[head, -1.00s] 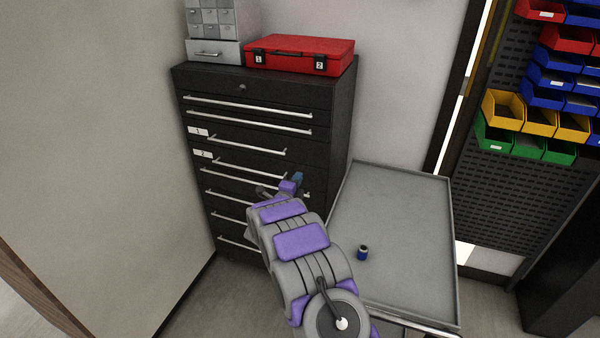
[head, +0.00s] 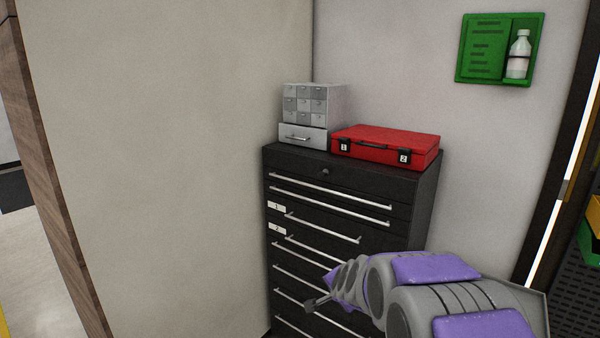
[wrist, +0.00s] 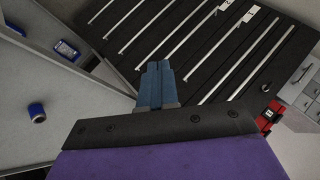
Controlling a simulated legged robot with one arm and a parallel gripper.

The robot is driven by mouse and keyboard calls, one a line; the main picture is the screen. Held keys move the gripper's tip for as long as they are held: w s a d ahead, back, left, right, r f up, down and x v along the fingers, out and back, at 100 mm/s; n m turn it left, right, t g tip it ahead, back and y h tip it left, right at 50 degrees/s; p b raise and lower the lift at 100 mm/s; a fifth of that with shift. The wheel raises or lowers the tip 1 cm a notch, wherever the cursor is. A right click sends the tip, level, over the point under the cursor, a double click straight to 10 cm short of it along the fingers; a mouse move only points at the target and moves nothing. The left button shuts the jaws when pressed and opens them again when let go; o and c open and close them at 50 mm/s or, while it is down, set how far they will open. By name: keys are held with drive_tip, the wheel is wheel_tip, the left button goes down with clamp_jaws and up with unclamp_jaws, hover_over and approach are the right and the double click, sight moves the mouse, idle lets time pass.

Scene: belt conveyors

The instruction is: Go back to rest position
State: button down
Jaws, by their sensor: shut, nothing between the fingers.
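My gripper shows in the wrist view (wrist: 156,84) as two blue fingers pressed together, with nothing between them. It points toward the front of the black drawer cabinet (wrist: 185,50). In the head view my grey and purple arm reaches in from the lower right, in front of the lower drawers of the cabinet (head: 350,172). The fingertips are not clear in the head view.
A red case (head: 385,146) and a small grey drawer unit (head: 313,112) stand on the cabinet. A grey tray table (wrist: 95,120) with a small blue cylinder (wrist: 37,112) is beside it. A green wall box (head: 485,48) hangs at upper right.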

drive_tip(key=s+d+n+g, duration=0.1)
drive_tip(key=s+n+g, duration=0.2)
drive_tip(key=s, duration=1.2)
drive_tip(key=s+d+r+n+g, duration=0.1)
drive_tip(key=s+n+g, duration=0.3)
drive_tip(key=s, duration=1.2)
drive_tip(key=s+d+n+g+h, duration=0.1)
drive_tip(key=s+d+n+g, duration=0.2)
drive_tip(key=s, duration=1.2)
drive_tip(key=shift+s+d+r+n+g, duration=0.15)
drive_tip(key=shift+s+n+g, duration=0.15)
drive_tip(key=shift+g, duration=0.2)
drive_tip(key=c, duration=1.8)
unclamp_jaws()
drive_tip(key=shift+w, duration=0.1)
